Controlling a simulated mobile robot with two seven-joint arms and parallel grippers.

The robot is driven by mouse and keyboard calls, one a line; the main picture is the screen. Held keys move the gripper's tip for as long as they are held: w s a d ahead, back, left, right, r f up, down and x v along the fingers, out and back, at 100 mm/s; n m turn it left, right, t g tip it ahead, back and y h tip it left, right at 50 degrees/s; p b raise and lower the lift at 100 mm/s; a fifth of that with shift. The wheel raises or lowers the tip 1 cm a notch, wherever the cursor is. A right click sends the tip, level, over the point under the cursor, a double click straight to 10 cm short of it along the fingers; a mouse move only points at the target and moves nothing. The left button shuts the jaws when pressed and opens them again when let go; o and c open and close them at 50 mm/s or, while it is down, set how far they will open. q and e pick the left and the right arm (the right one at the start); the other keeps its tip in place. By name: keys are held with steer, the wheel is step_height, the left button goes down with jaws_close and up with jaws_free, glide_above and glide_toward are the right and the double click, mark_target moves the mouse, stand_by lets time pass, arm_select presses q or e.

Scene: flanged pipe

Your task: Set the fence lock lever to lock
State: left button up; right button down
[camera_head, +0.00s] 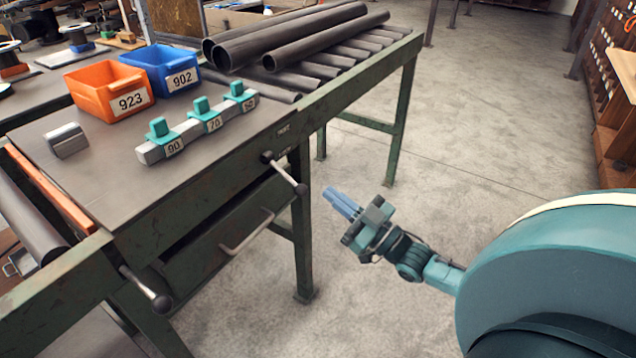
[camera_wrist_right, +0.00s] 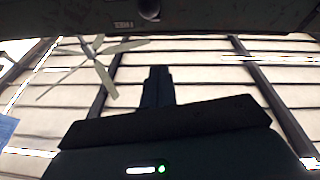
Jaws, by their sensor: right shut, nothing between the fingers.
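A lever with a grey shaft and dark ball knob (camera_head: 300,189) is pivoted on the green bench's front edge, near small labels too small to read surely. It slants down to the right. A second similar lever (camera_head: 146,287) sits at the lower left of the bench; I cannot tell for certain which one is the fence lock. My right gripper (camera_head: 338,200) is shut and empty, to the right of the first lever's knob and apart from it. In the right wrist view its fingers (camera_wrist_right: 158,85) point up toward a dark knob (camera_wrist_right: 149,9) beside a small label. My left gripper is out of view.
The bench top (camera_head: 110,180) carries a grey bar with teal stops (camera_head: 200,125), an orange bin (camera_head: 108,88) and a blue bin (camera_head: 165,70). Dark pipes (camera_head: 300,35) lie on rollers behind. A drawer handle (camera_head: 247,232) protrudes below. The floor (camera_head: 480,140) to the right is clear.

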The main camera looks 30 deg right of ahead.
steer(key=shift+v, duration=1.1)
